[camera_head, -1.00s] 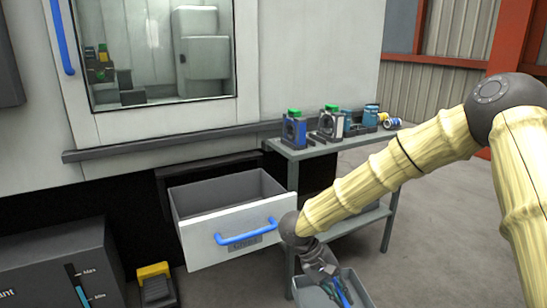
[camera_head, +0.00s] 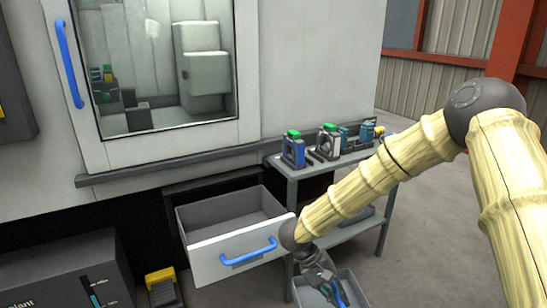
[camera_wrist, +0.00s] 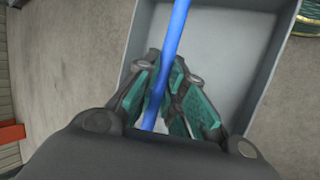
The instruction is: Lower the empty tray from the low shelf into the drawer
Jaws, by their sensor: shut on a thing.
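The grey tray (camera_head: 356,289) hangs at the bottom of the head view, in front of the shelf unit and right of the drawer. Its inside (camera_wrist: 222,40) looks bare in the wrist view. A blue handle bar (camera_wrist: 176,45) crosses over it. My gripper (camera_wrist: 168,90) is shut on this blue handle, with teal pads on both sides of it. In the head view my gripper (camera_head: 328,283) is over the tray, partly hiding it. The drawer (camera_head: 230,216) is pulled open, with a white front and a blue handle (camera_head: 249,252). The visible part of its inside is empty.
The shelf unit (camera_head: 312,165) right of the drawer carries blue and white fixtures with green tops and several cans. Its low shelf (camera_head: 345,232) is partly hidden by my arm. A machine door (camera_head: 160,75) is above. A yellow pedal (camera_head: 160,276) stands lower left.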

